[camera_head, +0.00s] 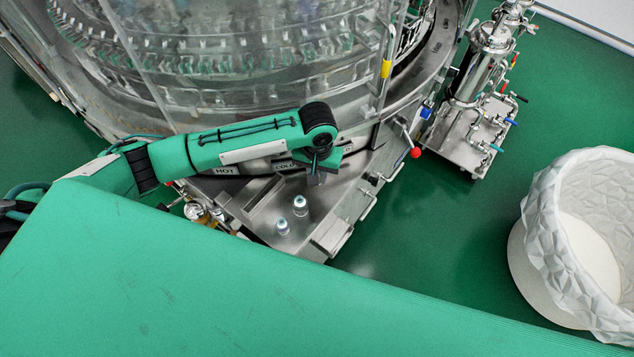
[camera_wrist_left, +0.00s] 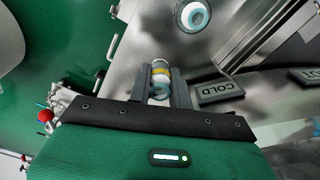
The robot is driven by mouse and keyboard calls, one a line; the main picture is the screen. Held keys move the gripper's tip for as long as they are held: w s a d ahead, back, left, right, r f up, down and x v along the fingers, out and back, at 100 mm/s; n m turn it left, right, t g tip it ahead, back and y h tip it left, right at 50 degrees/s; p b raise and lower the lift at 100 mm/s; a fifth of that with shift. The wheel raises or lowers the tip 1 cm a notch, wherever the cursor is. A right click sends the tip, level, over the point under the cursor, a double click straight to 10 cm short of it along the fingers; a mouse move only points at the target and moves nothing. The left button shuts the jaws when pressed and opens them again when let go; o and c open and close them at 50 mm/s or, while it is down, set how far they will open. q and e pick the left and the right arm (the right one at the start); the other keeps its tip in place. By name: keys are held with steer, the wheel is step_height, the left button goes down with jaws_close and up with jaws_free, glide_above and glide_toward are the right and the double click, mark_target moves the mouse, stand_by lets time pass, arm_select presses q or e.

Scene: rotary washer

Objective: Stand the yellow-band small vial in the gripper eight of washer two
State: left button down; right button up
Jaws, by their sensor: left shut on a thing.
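My left gripper is shut on a small clear vial with a yellow band (camera_wrist_left: 160,72), which sits between the two fingers in the left wrist view. In the head view my left gripper (camera_head: 316,175) points down over the steel shelf at the front of the washer, and the held vial cannot be made out there. The rotary washer (camera_head: 230,70) stands behind it with a ring of grippers behind clear guards. Which gripper is number eight cannot be read. My right gripper is not in view.
Two other vials, one farther back (camera_head: 300,205) and one nearer (camera_head: 283,227), stand on the steel shelf (camera_head: 262,212). A blue-banded vial shows in the left wrist view (camera_wrist_left: 194,16). A COLD label (camera_wrist_left: 220,92) is beside the gripper. A white bin (camera_head: 545,215) stands at right.

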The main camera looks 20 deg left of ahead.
arm_select(q)
steer(key=shift+s+f, duration=0.1)
steer(key=shift+f, duration=1)
step_height(320, 180, down, 3)
steer(key=shift+f, duration=0.1)
steer(key=shift+w+f, duration=0.15)
steer(key=shift+w, duration=0.05)
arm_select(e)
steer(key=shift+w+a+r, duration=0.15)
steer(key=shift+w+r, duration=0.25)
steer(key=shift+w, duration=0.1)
arm_select(q)
steer(key=c, duration=1.3)
jaws_free()
steer(key=shift+f, duration=0.1)
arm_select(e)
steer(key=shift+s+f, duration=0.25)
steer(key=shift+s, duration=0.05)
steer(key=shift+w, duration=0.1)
